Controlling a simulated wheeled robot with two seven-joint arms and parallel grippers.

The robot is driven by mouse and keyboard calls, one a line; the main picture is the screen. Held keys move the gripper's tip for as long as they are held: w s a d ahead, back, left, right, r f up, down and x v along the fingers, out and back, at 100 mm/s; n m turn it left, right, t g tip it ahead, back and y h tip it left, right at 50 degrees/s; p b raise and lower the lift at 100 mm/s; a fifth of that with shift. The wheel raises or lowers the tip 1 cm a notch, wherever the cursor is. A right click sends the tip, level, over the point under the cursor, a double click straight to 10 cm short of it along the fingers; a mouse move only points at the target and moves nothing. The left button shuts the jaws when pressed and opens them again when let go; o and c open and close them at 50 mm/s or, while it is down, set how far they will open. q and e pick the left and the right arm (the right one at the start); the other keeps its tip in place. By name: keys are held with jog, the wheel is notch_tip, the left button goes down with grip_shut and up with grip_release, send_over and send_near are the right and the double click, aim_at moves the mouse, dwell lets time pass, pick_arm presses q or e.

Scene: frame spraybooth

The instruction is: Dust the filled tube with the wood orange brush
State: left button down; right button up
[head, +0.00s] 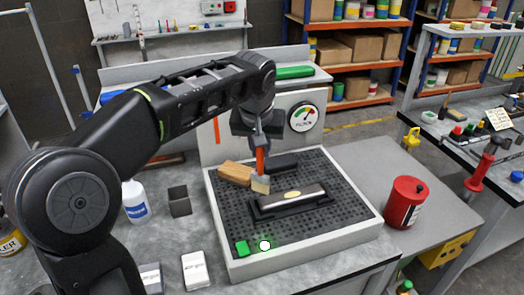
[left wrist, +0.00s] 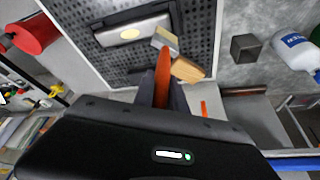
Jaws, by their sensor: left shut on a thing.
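My left gripper (head: 260,146) points down over the perforated bed and is shut on the orange handle of the brush (head: 260,163). The brush hangs bristles down, and its pale bristle end is just behind the left part of the tube. I cannot tell whether it touches the tube. The brush also shows in the left wrist view (left wrist: 163,72), held between the fingers. My right gripper is not in view.
A wooden block (head: 235,173) and a black block (head: 284,163) lie on the bed behind the tube. A red canister (head: 405,203) stands right, a white bottle (head: 135,202) left.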

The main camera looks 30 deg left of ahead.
pick_arm(q)
jog(key=shift+r+p, duration=1.35)
jog(key=shift+r, duration=0.65)
